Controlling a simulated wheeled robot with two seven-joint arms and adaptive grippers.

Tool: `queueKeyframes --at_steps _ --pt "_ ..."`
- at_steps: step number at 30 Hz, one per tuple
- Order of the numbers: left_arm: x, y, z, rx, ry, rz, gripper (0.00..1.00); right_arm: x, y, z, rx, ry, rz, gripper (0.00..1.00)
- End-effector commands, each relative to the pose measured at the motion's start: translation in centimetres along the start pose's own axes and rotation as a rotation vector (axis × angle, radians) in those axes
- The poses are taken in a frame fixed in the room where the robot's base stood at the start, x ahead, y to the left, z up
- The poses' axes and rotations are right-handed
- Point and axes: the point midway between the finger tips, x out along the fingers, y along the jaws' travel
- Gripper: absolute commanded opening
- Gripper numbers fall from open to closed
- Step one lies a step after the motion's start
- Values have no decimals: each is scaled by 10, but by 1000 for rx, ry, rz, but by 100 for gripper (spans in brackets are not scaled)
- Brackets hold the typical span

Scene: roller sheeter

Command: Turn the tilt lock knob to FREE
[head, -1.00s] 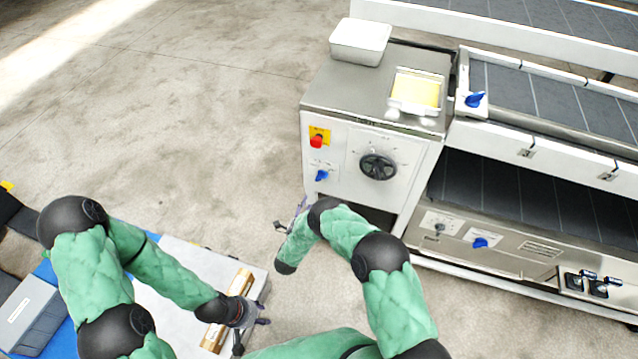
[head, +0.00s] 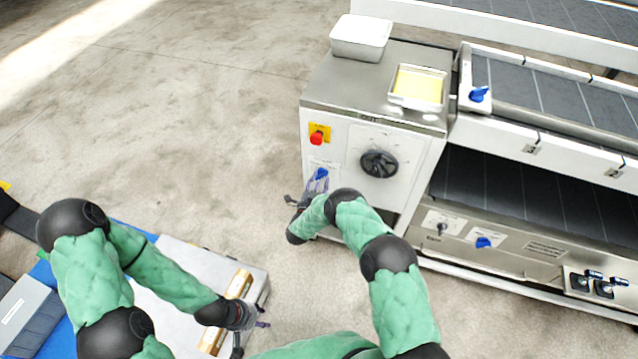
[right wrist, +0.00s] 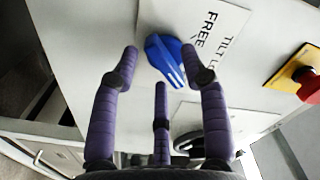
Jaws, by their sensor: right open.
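The blue tilt lock knob (head: 321,173) is on the machine's white front panel, below the red button. In the right wrist view the knob (right wrist: 167,58) lies beside a white label (right wrist: 215,22) reading "FREE" and a partly cut "TILT LO…". Which setting it points at I cannot tell. My right gripper (head: 310,188) is open just below and in front of the knob. In the right wrist view its purple fingers (right wrist: 161,72) are spread, with the knob beyond and between the upper tips; contact is not visible. My left gripper (head: 252,330) is open and empty at the lower left.
A black handwheel (head: 379,164) sits right of the knob, and a red button (head: 316,138) on yellow is above it. Other blue knobs (head: 478,94) (head: 483,242) are farther right. Open floor is left of the machine.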

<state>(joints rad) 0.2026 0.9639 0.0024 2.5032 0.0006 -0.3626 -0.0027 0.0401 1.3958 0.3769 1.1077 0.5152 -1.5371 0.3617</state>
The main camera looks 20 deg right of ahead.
Motion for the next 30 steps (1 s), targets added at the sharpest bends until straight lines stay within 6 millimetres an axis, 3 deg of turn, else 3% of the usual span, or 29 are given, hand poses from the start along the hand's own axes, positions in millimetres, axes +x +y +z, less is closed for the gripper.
queueKeyframes --at_steps 5,9,10,20,30 --pt "0 0 0 0 0 0 40 0 0 0 0 0 0 45" --pt "0 0 0 0 0 0 40 0 0 0 0 0 0 6" --pt "0 0 0 0 0 0 40 0 0 0 0 0 0 0" --pt "1 0 0 0 0 0 40 0 0 0 -18 0 0 0" --pt "10 -4 0 0 0 0 40 0 2 0 -200 -1 1 0"
